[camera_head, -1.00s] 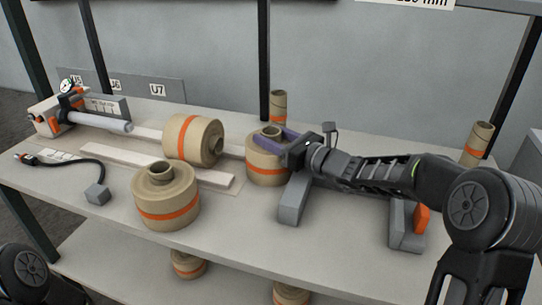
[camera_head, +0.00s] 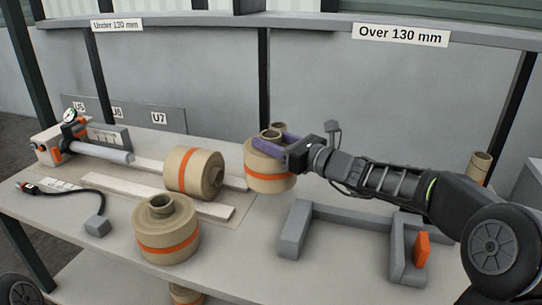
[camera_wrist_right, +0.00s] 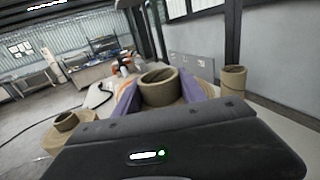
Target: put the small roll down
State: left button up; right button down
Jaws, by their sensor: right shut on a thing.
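The small roll (camera_head: 268,177), brown kraft with an orange band and a core standing up out of its top, is upright at the middle of the bench. My right gripper (camera_head: 277,144) reaches it from the right, its purple fingers shut on the core. The right wrist view shows the fingers on both sides of the core (camera_wrist_right: 159,88). The roll appears raised a little above the bench; its underside is hidden. My left gripper is not in view.
A kraft roll lies on its side (camera_head: 187,171); another stands upright in front (camera_head: 165,240). A grey cradle (camera_head: 294,231) with an orange block (camera_head: 422,250) is at right. A shaft device (camera_head: 95,146) is at left. Labelled shelf (camera_head: 402,35) runs above.

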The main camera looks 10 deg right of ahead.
notch_tip(320, 180, up, 20)
jog(key=p, duration=0.5)
jog(key=shift+f, duration=0.15)
dwell(0.3)
